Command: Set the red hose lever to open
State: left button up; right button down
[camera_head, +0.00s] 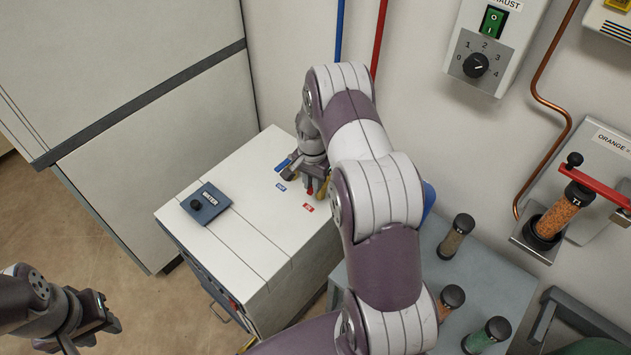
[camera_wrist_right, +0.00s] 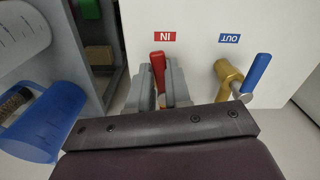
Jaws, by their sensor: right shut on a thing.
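The red hose lever (camera_wrist_right: 158,66) stands by the red IN label (camera_wrist_right: 165,36) on the white cabinet top. My right gripper (camera_wrist_right: 163,88) is shut on it, with a grey finger on either side of the handle. In the head view a bit of the red lever (camera_head: 310,191) shows below my right gripper (camera_head: 316,187); my wrist hides much of it. The blue lever (camera_wrist_right: 258,72) on its brass valve (camera_wrist_right: 231,78) stands by the OUT label, apart from the gripper. My left gripper (camera_head: 104,318) hangs at the lower left, away from the cabinet; its opening is unclear.
A dark blue box with a knob (camera_head: 206,203) sits on the white cabinet (camera_head: 252,212). A blue cylinder (camera_wrist_right: 38,122) is close left in the wrist view. The exhaust switch panel (camera_head: 493,45) is on the wall.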

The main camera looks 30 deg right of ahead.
jog(key=shift+w+a+m, duration=0.2)
jog(key=shift+w+m, duration=0.15)
jog(key=shift+m, duration=0.65)
jog(key=c, duration=1.1)
grip_release()
jog(key=shift+o, duration=0.2)
notch_tip(320, 180, up, 13)
jog(key=shift+a+f, duration=0.1)
